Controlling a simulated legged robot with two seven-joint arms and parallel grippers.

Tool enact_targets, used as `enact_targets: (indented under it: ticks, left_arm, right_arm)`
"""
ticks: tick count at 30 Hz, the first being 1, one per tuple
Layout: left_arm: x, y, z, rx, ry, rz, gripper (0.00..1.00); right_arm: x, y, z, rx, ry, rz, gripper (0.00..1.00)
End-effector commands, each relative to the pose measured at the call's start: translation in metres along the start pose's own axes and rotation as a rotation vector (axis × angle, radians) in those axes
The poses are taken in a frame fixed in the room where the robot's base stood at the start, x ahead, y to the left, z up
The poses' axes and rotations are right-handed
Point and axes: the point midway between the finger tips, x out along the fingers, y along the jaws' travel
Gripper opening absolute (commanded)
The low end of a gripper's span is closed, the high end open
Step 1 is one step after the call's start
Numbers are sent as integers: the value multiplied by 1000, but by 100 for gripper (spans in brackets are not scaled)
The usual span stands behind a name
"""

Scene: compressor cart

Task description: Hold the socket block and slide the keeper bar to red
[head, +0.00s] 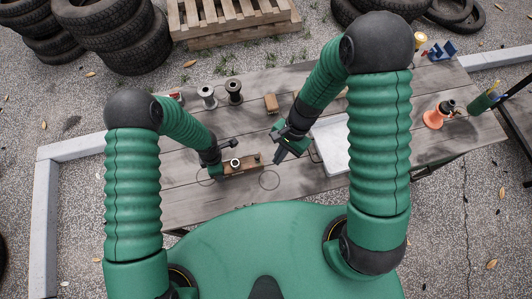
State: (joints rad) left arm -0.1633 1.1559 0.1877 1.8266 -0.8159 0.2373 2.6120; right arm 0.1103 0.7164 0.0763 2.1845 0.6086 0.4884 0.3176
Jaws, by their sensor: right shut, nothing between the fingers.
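A small brown block, which looks like the socket block (249,160), lies on the wooden table with a pale ring-like fitting on it. My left gripper (221,167) is at the block's left end, very close or touching. Its fingers are too small and dark to tell whether they grip the block. My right gripper (281,156) is shut and empty, a little right of the block and apart from it. I cannot make out the keeper bar or any red mark on the block at this size.
The wooden table (185,205) carries two spools (207,97) and a small tan block (271,102) behind. A white tray (332,135) is right of my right gripper, partly behind my arm. An orange-based item (434,119) and a blue item (442,50) stand at the right.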

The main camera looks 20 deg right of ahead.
Motion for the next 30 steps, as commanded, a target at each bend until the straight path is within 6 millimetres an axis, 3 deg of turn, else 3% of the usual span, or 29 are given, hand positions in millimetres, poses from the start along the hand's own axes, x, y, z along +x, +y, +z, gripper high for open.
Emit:
enact_targets:
  ticks: [3, 6, 9, 23, 30]
  left_arm:
    - [0, 0, 0, 0, -1, 1, 0]
    - [0, 0, 0, 0, -1, 1, 0]
    - [0, 0, 0, 0, -1, 1, 0]
    - [0, 0, 0, 0, -1, 1, 0]
    - [0, 1, 0, 0, -1, 1, 0]
  right_arm:
    - [-10, 1, -21, 402, 3, -109, 0]
    - [-18, 1, -38, 654, 7, -187, 0]
    - [-23, 2, -49, 798, 9, -236, 0]
    - [-20, 0, -54, 849, 8, -254, 0]
    - [22, -8, -58, 850, 6, -250, 0]
